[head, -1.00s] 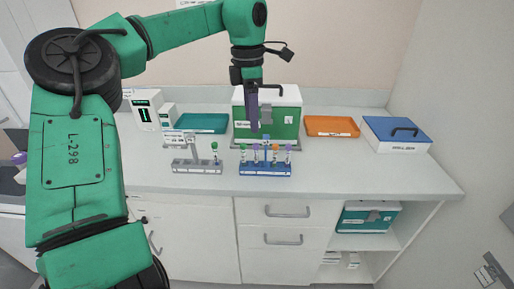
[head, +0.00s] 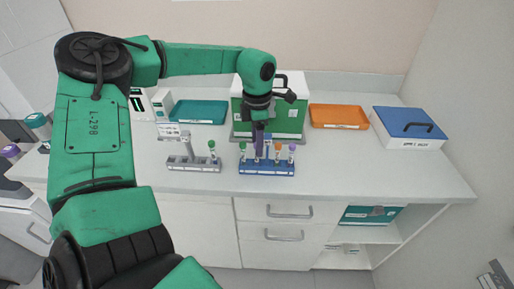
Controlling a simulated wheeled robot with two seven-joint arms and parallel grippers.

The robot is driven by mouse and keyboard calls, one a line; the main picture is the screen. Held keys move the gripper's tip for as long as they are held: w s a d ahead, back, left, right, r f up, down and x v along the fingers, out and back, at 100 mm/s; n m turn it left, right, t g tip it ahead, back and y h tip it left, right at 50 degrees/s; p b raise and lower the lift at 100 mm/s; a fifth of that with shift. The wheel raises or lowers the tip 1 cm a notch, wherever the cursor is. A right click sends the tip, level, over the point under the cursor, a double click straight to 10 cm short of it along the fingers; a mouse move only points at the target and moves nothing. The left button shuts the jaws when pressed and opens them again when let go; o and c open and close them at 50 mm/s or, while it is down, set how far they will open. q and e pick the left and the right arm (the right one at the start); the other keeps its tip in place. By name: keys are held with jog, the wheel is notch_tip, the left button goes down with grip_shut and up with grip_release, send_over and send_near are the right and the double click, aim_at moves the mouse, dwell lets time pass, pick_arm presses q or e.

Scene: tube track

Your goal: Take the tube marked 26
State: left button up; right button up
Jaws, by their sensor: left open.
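A blue rack (head: 267,169) on the counter holds several upright tubes. Their caps include a green one (head: 243,146), an orange one (head: 278,147) and a purple one (head: 292,148). The numbers on the tubes are too small to read, so I cannot tell which is marked 26. My left gripper (head: 259,147) is open and points down at the blue rack, just right of the green-capped tube. It hides part of the tubes behind it. I cannot tell whether it touches a tube. My right gripper is not in view.
A green and white box (head: 298,103) stands close behind the rack. A teal tray (head: 199,112), an orange tray (head: 338,117) and a white box with a blue lid (head: 409,127) lie along the back. The counter's right front (head: 370,175) is clear.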

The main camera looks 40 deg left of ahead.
pick_arm(q)
jog(key=shift+s+f, duration=0.15)
jog(key=shift+f, duration=0.5)
grip_shut()
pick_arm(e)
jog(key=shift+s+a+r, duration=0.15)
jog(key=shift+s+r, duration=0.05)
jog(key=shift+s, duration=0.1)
pick_arm(q)
jog(key=shift+r, duration=0.15)
